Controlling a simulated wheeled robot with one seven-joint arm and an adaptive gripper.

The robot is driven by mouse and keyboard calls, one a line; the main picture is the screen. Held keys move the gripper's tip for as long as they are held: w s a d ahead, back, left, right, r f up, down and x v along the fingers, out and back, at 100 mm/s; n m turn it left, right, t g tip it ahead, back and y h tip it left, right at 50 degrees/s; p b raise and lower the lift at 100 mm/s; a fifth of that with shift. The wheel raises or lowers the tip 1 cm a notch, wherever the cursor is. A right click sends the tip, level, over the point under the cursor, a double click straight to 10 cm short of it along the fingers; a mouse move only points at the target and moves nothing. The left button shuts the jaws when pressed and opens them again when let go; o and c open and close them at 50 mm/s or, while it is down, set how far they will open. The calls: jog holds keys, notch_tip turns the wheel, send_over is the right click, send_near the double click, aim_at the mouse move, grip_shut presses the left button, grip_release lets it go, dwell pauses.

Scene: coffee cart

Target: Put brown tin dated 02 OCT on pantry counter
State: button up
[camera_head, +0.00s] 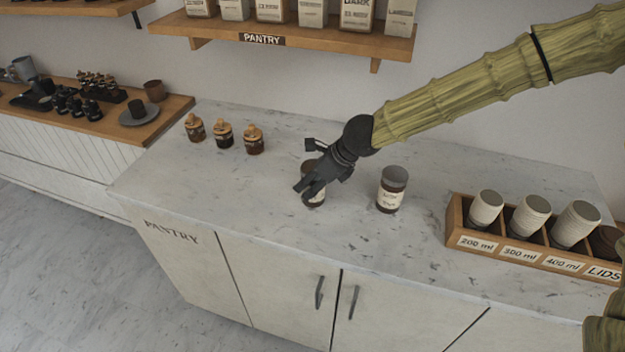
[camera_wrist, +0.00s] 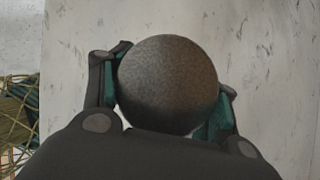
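A brown tin with a pale label (camera_head: 316,199) is at the middle of the pantry counter (camera_head: 270,190), partly hidden behind my gripper (camera_head: 308,190). In the wrist view its round brown-grey lid (camera_wrist: 168,85) sits between my two fingers (camera_wrist: 168,100), one on each side. Whether the fingers press on the tin or only surround it cannot be told. It looks upright, at or very near the counter top. A second brown tin (camera_head: 391,190) with a grey lid and cream label stands to the right, apart from my gripper. The dates on both labels are too small to read.
Three small jars with wooden lids (camera_head: 223,134) stand at the counter's back left. A wooden cup organizer (camera_head: 520,252) with several cups and a lids section fills the right end. A pantry shelf (camera_head: 290,33) with bags hangs above. The counter's left front is clear.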

jog(key=shift+o, duration=1.1)
jog(key=shift+r, duration=0.1)
jog(key=v, duration=1.2)
dwell(0.6)
